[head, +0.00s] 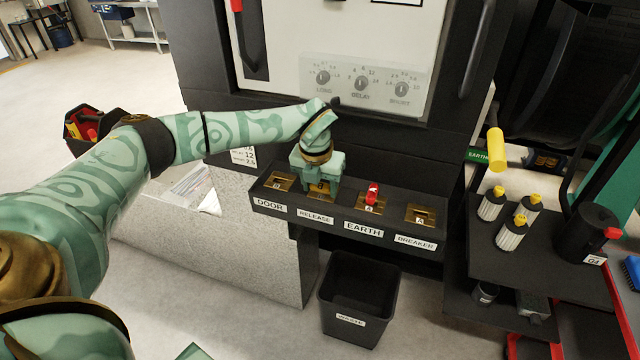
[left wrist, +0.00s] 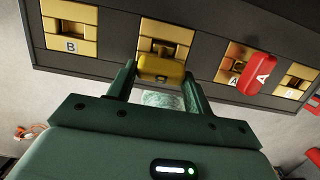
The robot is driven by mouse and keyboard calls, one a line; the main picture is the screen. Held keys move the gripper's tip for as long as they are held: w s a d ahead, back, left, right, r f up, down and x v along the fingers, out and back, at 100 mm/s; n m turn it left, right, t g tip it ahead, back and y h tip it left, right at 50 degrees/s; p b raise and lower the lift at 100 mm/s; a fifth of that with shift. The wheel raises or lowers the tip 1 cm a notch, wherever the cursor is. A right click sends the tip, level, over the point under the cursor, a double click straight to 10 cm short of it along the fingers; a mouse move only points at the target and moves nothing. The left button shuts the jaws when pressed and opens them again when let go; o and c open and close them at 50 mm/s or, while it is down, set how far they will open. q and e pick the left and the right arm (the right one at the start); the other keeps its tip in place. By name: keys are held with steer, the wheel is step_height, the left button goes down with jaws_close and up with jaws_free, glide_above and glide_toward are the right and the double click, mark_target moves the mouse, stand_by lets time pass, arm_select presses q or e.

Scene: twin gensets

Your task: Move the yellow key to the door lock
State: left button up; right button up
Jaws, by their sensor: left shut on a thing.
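My left gripper (head: 318,176) is over the RELEASE lock, the second from the left on the black lock panel. In the left wrist view, its two fingers are shut on the yellow key (left wrist: 162,68). The key is in front of the brass RELEASE lock plate (left wrist: 165,38); I cannot tell whether it is seated in the slot. In the head view the gripper mostly hides the key. The DOOR lock (head: 279,181) is just left of the gripper, with an empty slot; it shows as the plate marked B (left wrist: 70,46) in the left wrist view. My right gripper is not in view.
A red key (head: 372,192) stands at the EARTH lock, right of my gripper. The BREAKER lock (head: 420,215) has no key. A black waste bin (head: 358,302) stands below the panel. A black side stand (head: 540,260) with several yellow-topped items is at right.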

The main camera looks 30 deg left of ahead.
mark_target(321, 183)
arm_select(q)
steer(key=shift+w+r, duration=0.15)
steer(key=shift+r, duration=0.65)
steer(key=shift+c, duration=0.6)
steer(key=shift+s+r+p, duration=0.3)
steer(key=shift+r+p, duration=0.35)
steer(key=shift+w+r+p, duration=0.15)
steer(key=shift+r+p, duration=0.45)
steer(key=shift+p, duration=0.1)
steer(key=shift+r, duration=0.3)
steer(key=shift+f, duration=0.1)
steer(key=shift+a, duration=0.15)
steer(key=s+a+p, duration=0.1)
steer(key=a, duration=0.2)
steer(key=s+a, duration=0.1)
steer(key=a, duration=0.3)
steer(key=s+a+p, duration=0.1)
steer(key=a, duration=0.3)
steer(key=shift+s+a+f+p, duration=0.1)
steer(key=shift+a+p, duration=0.1)
steer(key=shift+p, duration=0.1)
